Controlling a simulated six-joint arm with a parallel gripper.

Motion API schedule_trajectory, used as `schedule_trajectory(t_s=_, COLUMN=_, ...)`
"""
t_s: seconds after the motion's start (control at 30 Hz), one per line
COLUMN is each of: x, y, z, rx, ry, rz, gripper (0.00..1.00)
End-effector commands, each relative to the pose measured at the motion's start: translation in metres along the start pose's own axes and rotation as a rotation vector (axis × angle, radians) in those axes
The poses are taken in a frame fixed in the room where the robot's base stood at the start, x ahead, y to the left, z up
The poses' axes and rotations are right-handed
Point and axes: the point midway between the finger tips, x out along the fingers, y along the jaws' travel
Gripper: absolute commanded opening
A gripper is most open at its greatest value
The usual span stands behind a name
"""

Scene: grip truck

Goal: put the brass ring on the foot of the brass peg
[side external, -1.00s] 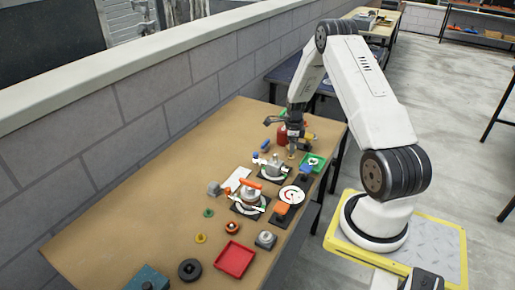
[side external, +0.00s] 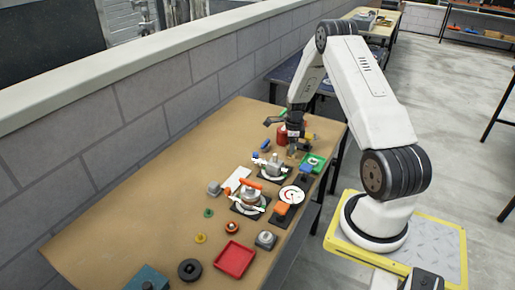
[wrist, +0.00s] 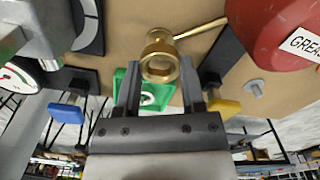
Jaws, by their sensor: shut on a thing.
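In the wrist view the brass ring (wrist: 160,68) is held between the fingertips of my gripper (wrist: 160,78), which is shut on it. Brass of the same colour, which I take as the brass peg (wrist: 156,36), shows directly beyond the ring, with a thin brass rod running to the upper right. The ring overlaps it in the picture, so I cannot tell whether the ring is around the peg or above it. In the side view my gripper (side external: 293,136) is low over the far right of the bench, and the ring is too small to make out.
A red canister (wrist: 285,35) stands close on the right in the wrist view. A green tray (wrist: 128,78) lies just beyond the left finger. Blue (wrist: 66,113) and yellow (wrist: 226,107) parts flank the gripper. The bench's left part (side external: 120,215) is mostly clear.

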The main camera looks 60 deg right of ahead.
Motion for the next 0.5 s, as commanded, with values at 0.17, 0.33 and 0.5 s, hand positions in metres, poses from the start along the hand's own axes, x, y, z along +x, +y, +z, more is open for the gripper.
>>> schedule_trajectory(t_s=0.17, x=0.0037, y=-0.0003, z=0.0001, rx=0.0, ry=0.0, rz=0.0, gripper=0.0)
schedule_trajectory(t_s=0.33, x=0.0072, y=-0.0003, z=0.0001, rx=0.0, ry=0.0, rz=-0.001, gripper=0.0)
schedule_trajectory(t_s=0.5, x=0.0098, y=-0.0002, z=0.0, rx=0.0, ry=0.0, rz=-0.001, gripper=0.0)
